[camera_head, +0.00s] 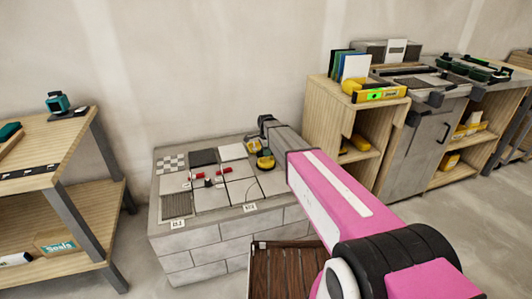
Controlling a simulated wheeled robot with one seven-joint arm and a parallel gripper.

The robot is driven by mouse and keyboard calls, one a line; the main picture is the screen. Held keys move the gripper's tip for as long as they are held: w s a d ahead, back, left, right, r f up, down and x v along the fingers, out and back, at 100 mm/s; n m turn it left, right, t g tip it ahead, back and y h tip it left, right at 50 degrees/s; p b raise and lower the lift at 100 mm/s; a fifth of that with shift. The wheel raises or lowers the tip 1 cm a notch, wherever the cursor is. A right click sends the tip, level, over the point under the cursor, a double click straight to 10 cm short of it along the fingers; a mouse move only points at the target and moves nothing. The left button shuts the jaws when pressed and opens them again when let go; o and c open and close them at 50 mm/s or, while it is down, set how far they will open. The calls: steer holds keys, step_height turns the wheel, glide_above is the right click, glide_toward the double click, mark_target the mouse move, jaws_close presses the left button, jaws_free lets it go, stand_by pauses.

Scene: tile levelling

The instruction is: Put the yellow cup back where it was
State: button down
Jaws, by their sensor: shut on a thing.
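The yellow cup (266,162), a small yellow and black piece that looks like a suction cup, is at the right part of the tiled block top. My gripper (262,152) is at the end of my pink arm, right at the cup, and is shut on it. The arm reaches in from the lower right. The fingers are small and partly hidden, and I cannot tell whether the cup touches the tile below it.
The brick block (215,239) has light, dark and checkered tiles on top. Red-handled tools (208,177) lie left of the cup. A wooden shelf (322,115) with a yellow level (380,94) stands right. A wooden bench (45,145) stands left. A brown crate (280,270) is in front.

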steer(key=shift+f, duration=0.15)
steer(key=c, duration=1)
jaws_free()
steer(key=shift+o, duration=0.2)
step_height(320, 180, up, 12)
steer(key=s+d+f+n, duration=0.3)
steer(key=s+d, duration=0.3)
steer(key=s, duration=0.5)
steer(key=s+d+f+n, duration=0.2)
steer(key=s+d+n, duration=0.4)
steer(key=s, duration=0.5)
steer(key=s+d+f+n, duration=0.3)
steer(key=s+d+n, duration=0.2)
steer(key=s, duration=0.6)
steer(key=shift+d+f, duration=0.35)
steer(key=shift+d, duration=0.6)
